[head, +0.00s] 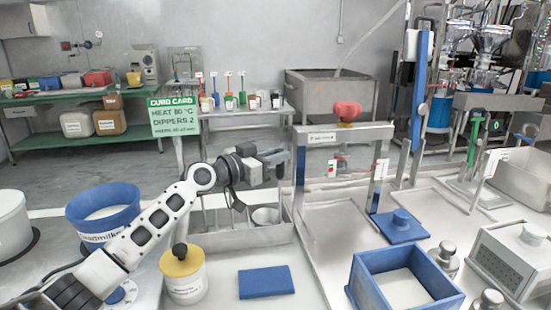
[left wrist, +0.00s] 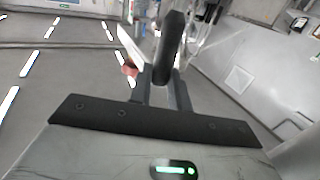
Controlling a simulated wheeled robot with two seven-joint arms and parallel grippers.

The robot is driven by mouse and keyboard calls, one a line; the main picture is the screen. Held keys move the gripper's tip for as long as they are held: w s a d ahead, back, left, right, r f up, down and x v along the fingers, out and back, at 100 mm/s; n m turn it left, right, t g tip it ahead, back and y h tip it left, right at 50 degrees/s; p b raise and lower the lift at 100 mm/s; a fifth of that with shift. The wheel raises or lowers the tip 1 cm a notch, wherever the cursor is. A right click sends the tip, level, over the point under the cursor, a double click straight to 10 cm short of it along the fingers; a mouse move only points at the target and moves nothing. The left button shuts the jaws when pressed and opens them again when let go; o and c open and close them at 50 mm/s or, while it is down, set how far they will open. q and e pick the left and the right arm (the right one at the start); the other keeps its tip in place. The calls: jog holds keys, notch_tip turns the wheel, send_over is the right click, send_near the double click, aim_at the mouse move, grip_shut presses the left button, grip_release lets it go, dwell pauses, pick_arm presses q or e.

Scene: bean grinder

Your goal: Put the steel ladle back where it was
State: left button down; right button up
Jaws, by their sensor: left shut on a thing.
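My left gripper (head: 276,160) is held up in the middle of the head view, above a steel bin rack. It is shut on a dark rounded handle (left wrist: 168,48), which stands between the fingers in the left wrist view. This looks like the handle of the steel ladle, but its bowl cannot be made out in either view. The steel rack (head: 240,236) below the gripper has open compartments, with a round steel cup (head: 266,216) in one. My right gripper is not in view.
A steel frame (head: 345,134) with a red knob (head: 347,110) stands right of the gripper. In front are a yellow-lidded jar (head: 184,285), a blue pad (head: 266,282) and a blue square mould (head: 368,283). A blue-rimmed bucket (head: 102,210) stands at left.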

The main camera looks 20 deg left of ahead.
pick_arm(q)
jog(key=c, duration=1.3)
grip_release()
jog(key=b+v, duration=0.3)
jog(key=v, duration=0.9)
jog(key=shift+r, duration=0.1)
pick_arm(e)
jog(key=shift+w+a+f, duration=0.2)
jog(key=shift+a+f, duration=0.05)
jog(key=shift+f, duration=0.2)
